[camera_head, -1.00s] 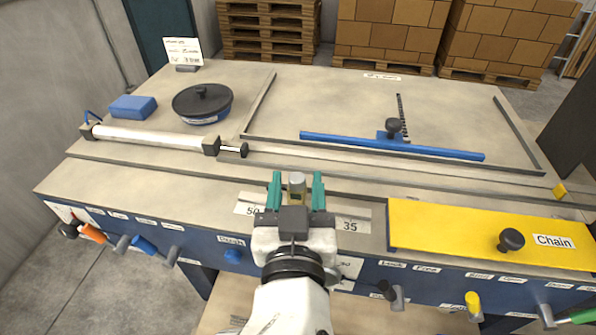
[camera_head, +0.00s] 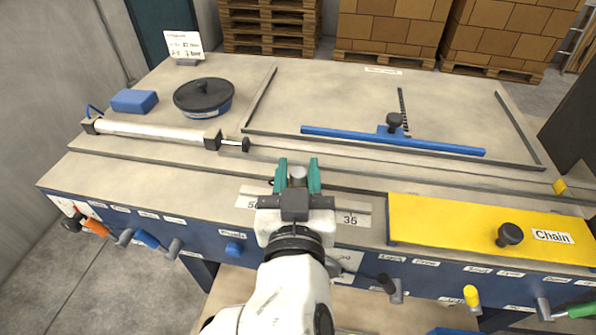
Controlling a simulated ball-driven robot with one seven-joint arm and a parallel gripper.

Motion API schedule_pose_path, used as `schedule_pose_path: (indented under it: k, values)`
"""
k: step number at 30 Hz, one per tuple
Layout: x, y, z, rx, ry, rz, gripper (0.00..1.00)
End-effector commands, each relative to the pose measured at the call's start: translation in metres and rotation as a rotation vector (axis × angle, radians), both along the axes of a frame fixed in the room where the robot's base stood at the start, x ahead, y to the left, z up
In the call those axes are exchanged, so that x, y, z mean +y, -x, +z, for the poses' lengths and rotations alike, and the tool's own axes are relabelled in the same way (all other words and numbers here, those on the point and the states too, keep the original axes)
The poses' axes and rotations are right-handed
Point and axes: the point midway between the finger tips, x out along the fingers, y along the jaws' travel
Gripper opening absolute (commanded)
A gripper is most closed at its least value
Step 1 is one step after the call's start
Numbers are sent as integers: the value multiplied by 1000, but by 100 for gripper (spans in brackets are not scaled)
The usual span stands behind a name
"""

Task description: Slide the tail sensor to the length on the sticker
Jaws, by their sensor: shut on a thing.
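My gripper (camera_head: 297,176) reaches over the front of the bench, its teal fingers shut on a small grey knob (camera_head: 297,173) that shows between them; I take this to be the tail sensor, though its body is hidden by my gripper. It stands above a white scale strip (camera_head: 354,217) along the bench front. On the strip "35" shows to the right of my gripper, and a partly covered number beginning with 5 shows to the left. Another white sticker (camera_head: 348,262) on the blue front panel is partly hidden behind my arm.
A yellow chain cover (camera_head: 450,222) with a black knob lies right of my gripper. Behind are a blue bar (camera_head: 360,139), a white cylinder (camera_head: 150,131), a black-lidded round pot (camera_head: 203,97) and a blue block (camera_head: 134,101). A printed card (camera_head: 184,44) stands at the back left. Levers line the front.

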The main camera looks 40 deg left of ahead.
Motion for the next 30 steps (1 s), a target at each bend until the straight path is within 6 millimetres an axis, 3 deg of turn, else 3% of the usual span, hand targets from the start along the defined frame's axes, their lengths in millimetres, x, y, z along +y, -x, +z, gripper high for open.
schedule_pose_path:
  k: [23,24,27,30]
  values:
    - [13,8,0,-1,-1,0,0]
    - [13,8,0,-1,-1,0,38]
    - [13,8,0,-1,-1,0,48]
    - [13,8,0,-1,-1,-1,49]
